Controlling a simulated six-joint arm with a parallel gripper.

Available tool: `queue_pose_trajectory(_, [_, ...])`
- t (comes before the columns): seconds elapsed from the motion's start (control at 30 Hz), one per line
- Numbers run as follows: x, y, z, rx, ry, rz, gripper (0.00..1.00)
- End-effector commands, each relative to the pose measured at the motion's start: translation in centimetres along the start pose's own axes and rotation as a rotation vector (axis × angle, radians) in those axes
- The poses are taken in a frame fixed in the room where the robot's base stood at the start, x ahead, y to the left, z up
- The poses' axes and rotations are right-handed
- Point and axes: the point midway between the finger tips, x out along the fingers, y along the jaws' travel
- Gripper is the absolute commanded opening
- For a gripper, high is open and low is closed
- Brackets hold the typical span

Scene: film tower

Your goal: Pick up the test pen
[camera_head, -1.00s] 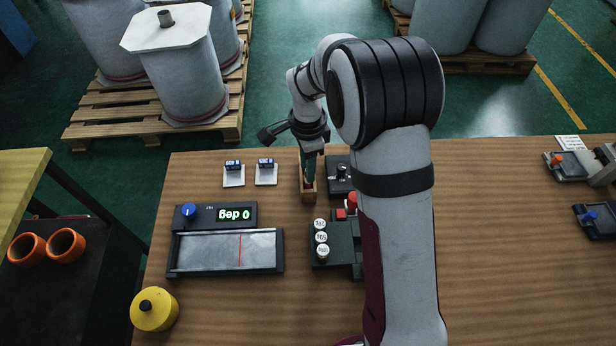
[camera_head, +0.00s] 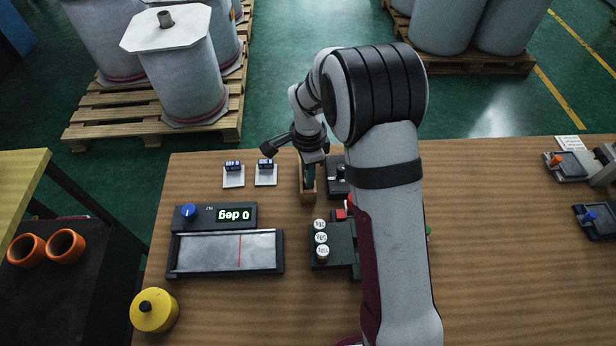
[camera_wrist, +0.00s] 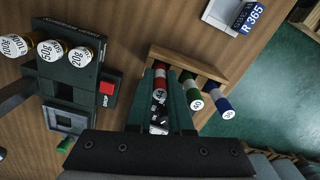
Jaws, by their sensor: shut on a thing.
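My gripper (camera_head: 309,176) is at the small wooden rack (camera_head: 306,196) near the table's far edge. In the wrist view my gripper (camera_wrist: 160,80) has its two dark green fingers on either side of a test pen with a red band and a white numbered end (camera_wrist: 160,88), and is shut on it. The pen appears still in or just over the wooden rack (camera_wrist: 213,68). A green-banded pen (camera_wrist: 190,90) and a blue-banded pen (camera_wrist: 220,100) stand beside it in the rack. The held pen's lower part is hidden.
The tilt display device (camera_head: 225,250) lies left. Two small blue blocks on white pads (camera_head: 265,172) sit close left of the rack.

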Motion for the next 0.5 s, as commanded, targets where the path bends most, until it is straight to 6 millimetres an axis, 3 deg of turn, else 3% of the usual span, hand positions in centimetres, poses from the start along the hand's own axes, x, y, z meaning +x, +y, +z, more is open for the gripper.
queue_pose_trajectory(0.13, [-1.2, -0.1, 0.0, 0.001, 0.000, -0.002, 0.00])
queue_pose_trajectory(0.27, [-3.8, -0.1, 0.0, 0.000, 0.001, -0.005, 0.00])
queue_pose_trajectory(0.5, [-7.2, 3.1, -4.3, 0.006, 0.001, -0.003, 0.00])
